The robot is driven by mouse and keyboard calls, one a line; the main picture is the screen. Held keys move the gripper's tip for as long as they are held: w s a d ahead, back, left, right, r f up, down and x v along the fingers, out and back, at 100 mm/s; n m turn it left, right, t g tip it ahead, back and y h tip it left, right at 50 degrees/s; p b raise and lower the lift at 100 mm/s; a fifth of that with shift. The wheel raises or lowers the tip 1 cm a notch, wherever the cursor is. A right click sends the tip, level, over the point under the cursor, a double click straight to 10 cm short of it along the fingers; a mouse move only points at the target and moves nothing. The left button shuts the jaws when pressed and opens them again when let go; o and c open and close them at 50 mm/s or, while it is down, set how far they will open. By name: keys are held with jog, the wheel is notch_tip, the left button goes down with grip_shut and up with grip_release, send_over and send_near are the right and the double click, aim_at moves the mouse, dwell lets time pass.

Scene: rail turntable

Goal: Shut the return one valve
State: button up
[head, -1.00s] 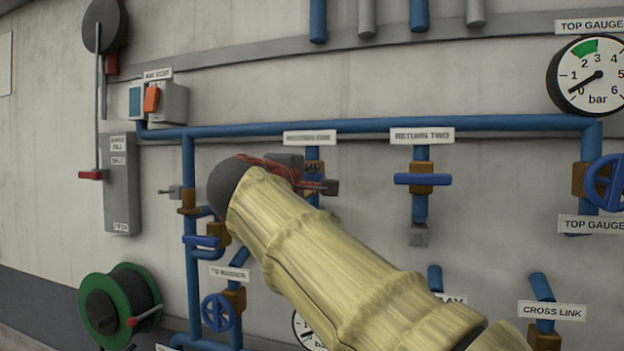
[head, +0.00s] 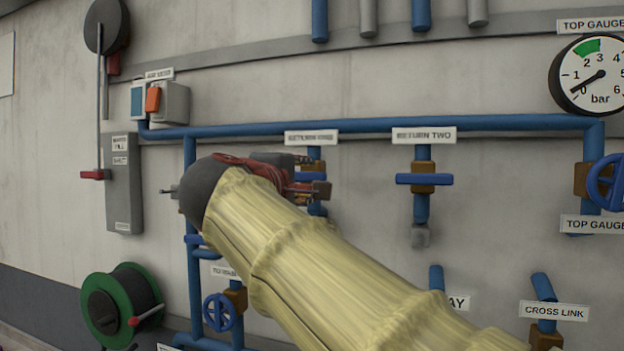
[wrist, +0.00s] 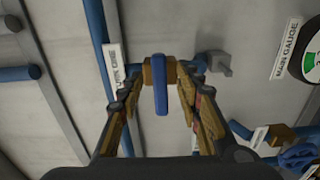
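The return one valve shows in the head view under its label (head: 311,137), with its brown body (head: 313,168) partly hidden behind my gripper (head: 322,188). In the wrist view the valve's blue lever (wrist: 160,88) is in front of the brown body (wrist: 147,72), and looks crosswise to its blue pipe (wrist: 197,65). My gripper (wrist: 161,82) is open, with one finger on each side of the lever. Gaps show between the lever and both fingers. How deep the fingertips reach beside the body is hard to tell.
The return two valve (head: 422,179) is to the right, its lever crosswise. A blue pipe (head: 370,125) runs above both valves. The switch box (head: 172,103), the green hose reel (head: 120,305) and a lower-left valve wheel (head: 219,312) stand left of my arm.

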jog(key=v, duration=0.7)
jog(key=shift+s, duration=0.1)
